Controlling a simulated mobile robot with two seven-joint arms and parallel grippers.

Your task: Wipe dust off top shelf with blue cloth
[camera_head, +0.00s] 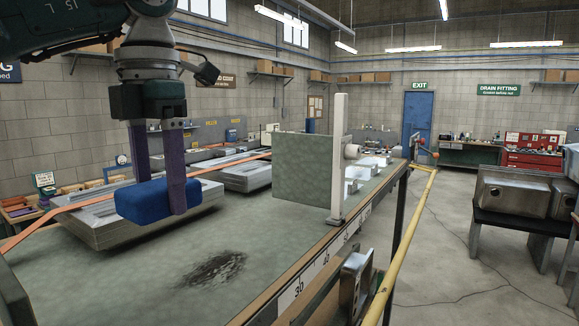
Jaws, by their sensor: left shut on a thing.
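My left gripper (159,200) comes in from the upper left with its two fingers pointing down. It is shut on a blue block-like cloth (142,202) and holds it above the green-grey work surface (110,285). A dark dust patch (215,269) lies on that surface, lower and to the right of the cloth. The cloth looks apart from the patch. No separate top shelf is clear near the gripper; wall shelves with boxes show at the back. My right gripper is not in view.
A white upright post (338,160) with a green-grey panel (295,168) stands at the surface's right edge. Stacked grey sinks (100,228) lie behind the cloth, crossed by an orange strap (40,222). A yellow rail (400,255) runs along the right. The surface around the patch is clear.

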